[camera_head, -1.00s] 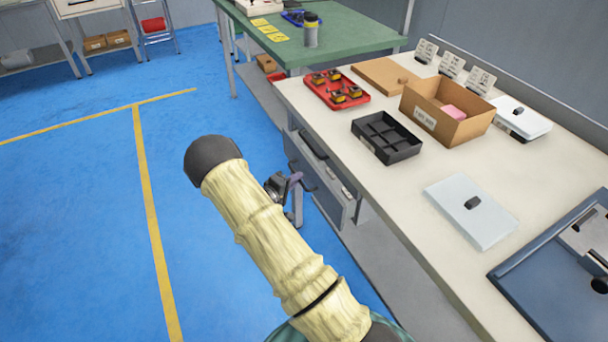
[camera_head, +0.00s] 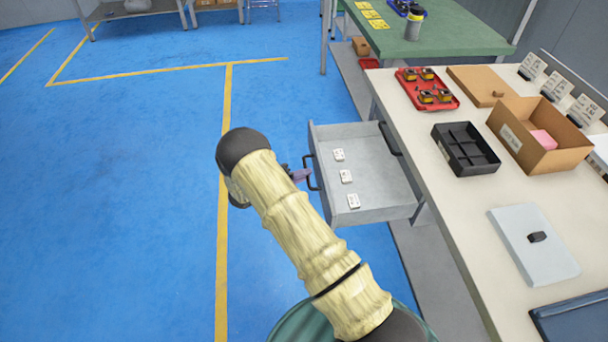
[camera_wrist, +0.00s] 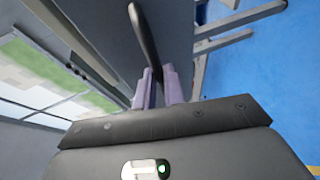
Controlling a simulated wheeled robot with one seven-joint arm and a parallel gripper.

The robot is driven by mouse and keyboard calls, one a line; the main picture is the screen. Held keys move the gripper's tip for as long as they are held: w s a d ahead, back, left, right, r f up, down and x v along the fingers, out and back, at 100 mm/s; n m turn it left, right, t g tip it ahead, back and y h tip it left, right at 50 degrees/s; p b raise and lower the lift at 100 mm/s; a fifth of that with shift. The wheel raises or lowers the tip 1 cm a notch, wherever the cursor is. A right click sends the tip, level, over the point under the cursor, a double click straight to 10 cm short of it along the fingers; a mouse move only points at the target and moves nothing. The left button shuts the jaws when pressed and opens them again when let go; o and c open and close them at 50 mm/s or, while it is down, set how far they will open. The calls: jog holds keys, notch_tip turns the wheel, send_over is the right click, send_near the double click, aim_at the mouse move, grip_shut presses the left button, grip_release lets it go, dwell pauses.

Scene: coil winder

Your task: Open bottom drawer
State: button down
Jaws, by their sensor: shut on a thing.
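The grey bottom drawer (camera_head: 375,205) is pulled out from under the white workbench, and three small white cards lie inside it. Its dark bar handle (camera_head: 311,174) is on the front face. My gripper (camera_head: 299,175) is at this handle, partly hidden behind my arm. In the wrist view my purple fingers (camera_wrist: 158,77) are shut on the dark handle (camera_wrist: 143,32), in front of the grey drawer front (camera_wrist: 184,40). Another dark handle (camera_head: 389,138) sits above the open drawer, at the bench side.
The workbench (camera_head: 455,215) carries a red tray (camera_head: 427,90), a black divided tray (camera_head: 466,150), a cardboard box (camera_head: 535,140) and a light grey lidded case (camera_head: 533,245). A green table (camera_head: 430,35) stands behind. The blue floor to the left is clear.

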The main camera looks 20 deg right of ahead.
jog(key=shift+a, duration=0.35)
jog(key=c, duration=1.5)
grip_release()
jog(key=shift+f, duration=0.1)
jog(key=p+v, duration=0.1)
jog(key=v, duration=1.6)
jog(key=shift+a, duration=0.25)
